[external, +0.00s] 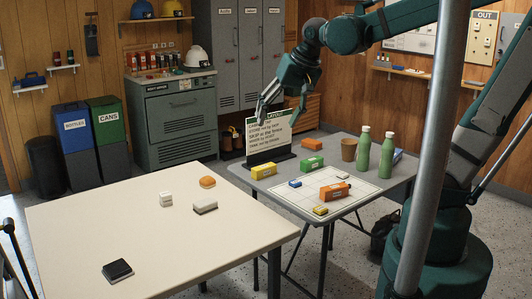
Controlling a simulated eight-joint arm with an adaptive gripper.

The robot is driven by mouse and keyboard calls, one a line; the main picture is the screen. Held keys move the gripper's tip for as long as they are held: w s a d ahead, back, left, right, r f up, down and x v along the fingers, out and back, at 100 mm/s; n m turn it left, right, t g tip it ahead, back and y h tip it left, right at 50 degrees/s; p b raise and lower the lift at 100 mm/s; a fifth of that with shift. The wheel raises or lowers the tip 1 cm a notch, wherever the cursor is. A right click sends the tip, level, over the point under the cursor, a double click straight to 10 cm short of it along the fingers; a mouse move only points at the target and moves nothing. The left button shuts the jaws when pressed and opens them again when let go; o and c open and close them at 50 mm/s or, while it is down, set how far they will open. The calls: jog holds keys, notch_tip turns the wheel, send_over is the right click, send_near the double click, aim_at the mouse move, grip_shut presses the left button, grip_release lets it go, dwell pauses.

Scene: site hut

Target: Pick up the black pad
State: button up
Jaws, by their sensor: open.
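My gripper (265,112) hangs in the air at the upper middle, in front of the lettered sign (270,137). It is open with its fingers pointing down and holds nothing I can see. It is far from the pad, up and to the right of it in the picture.
A white block (165,198), a white-and-dark block (205,206) and an orange rounded item (207,182) sit on the cream table's far right part. The grey table (235,171) holds several coloured blocks, two green bottles (387,157) and a brown cup (348,149). The cream table's left is clear.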

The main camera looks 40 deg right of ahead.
jog(key=w+a+f+m+g+p, duration=0.1)
jog(key=w+a+m, duration=0.15)
jog(key=a, duration=0.45)
jog(key=w+a+m+g, duration=0.1)
jog(key=w+a, duration=0.3)
jog(key=a, duration=0.2)
jog(key=m+g+h+p, duration=0.1)
jog(key=m+g+p, duration=0.2)
jog(key=m, duration=0.6)
send_over(116, 267)
jog(key=f, duration=2.3)
jog(key=shift+w+d, duration=0.25)
jog(key=shift+s+a+f, duration=0.15)
jog(key=shift+s+a, duration=0.05)
jog(key=shift+f, duration=0.1)
jog(key=shift+f+b, duration=0.35)
jog(key=shift+f, duration=0.85)
jog(key=shift+f, duration=0.1)
